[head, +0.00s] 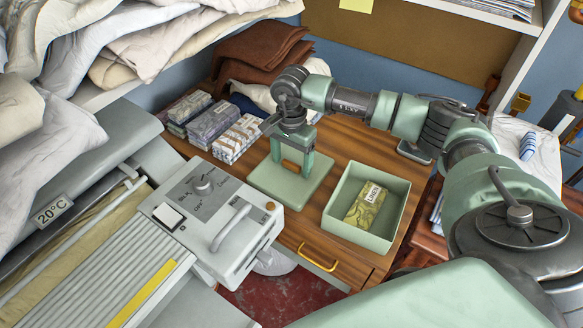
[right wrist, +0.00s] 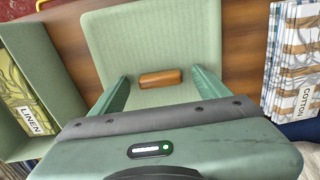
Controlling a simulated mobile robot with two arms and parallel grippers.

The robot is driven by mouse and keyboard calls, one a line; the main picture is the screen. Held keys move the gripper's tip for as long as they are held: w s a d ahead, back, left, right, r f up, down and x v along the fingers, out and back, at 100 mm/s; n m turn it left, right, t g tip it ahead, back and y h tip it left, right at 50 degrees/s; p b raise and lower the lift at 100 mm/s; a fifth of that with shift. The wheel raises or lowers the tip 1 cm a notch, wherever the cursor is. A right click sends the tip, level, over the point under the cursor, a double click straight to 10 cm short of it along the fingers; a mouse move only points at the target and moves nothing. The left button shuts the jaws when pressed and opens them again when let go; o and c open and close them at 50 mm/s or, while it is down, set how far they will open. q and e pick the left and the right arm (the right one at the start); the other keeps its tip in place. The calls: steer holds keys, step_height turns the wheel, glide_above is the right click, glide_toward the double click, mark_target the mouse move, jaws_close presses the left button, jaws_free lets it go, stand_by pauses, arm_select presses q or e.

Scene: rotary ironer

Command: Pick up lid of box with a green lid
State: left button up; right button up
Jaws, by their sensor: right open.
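The flat green lid (head: 262,183) lies on the wooden table, left of its box. In the right wrist view the lid (right wrist: 150,40) shows its brown handle (right wrist: 160,78). My right gripper (head: 292,168) points down over the lid and is open. In the right wrist view its fingers (right wrist: 163,88) stand on either side of the handle, with a gap at each side. The green box (head: 345,228) stands open and holds a yellow-green linen packet (head: 366,206). My left gripper is not in view.
Several folded cloth bundles (head: 212,122) stand left of the lid, close to my right gripper. The grey ironer control box (head: 217,215) is in front of them. Brown folded cloths (head: 262,50) lie behind. A yellow drawer handle (head: 318,258) is on the table front.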

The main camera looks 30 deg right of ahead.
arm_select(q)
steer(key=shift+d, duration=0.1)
arm_select(e)
steer(key=shift+c, duration=0.3)
steer(key=c, duration=1.4)
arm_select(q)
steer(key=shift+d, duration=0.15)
arm_select(e)
steer(key=shift+r, duration=0.1)
